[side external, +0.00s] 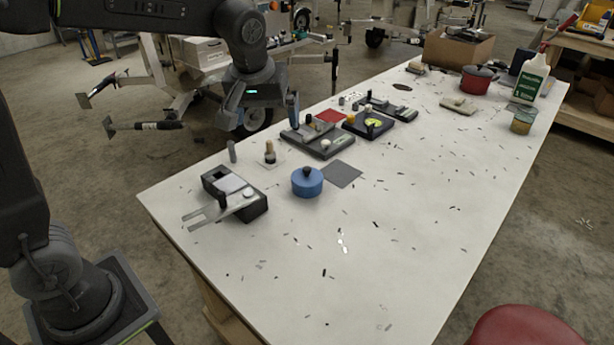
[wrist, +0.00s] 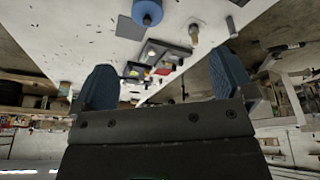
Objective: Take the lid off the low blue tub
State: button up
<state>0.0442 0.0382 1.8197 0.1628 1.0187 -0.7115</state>
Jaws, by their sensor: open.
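The low blue tub (side external: 307,187) stands upright on the white table, with its lid on and a dark knob (side external: 306,171) on top. In the wrist view the tub (wrist: 147,12) is at the top edge, partly cut off. My gripper (side external: 266,118) is up in the air behind and left of the tub, well apart from it. In the wrist view my gripper (wrist: 164,84) shows its two blue fingers spread wide with nothing between them.
A dark grey square (side external: 343,174) lies beside the tub. A black fixture with metal prongs (side external: 235,194) stands left of it, and a small peg (side external: 270,152) behind. Dark fixture trays (side external: 318,140) stand beyond. The front of the table (side external: 400,240) holds only scattered metal chips.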

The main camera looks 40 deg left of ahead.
jog(key=w+f+n+g+y, duration=0.1)
jog(key=w+f+n, duration=0.3)
jog(key=w+f, duration=0.55)
send_over(307, 169)
jog(key=d, duration=0.1)
jog(key=f, duration=0.6)
jog(key=shift+s+f, duration=0.4)
jog(key=shift+x, duration=2.9)
jog(key=shift+c, duration=0.2)
jog(key=c, duration=0.6)
jog(key=shift+c, duration=0.2)
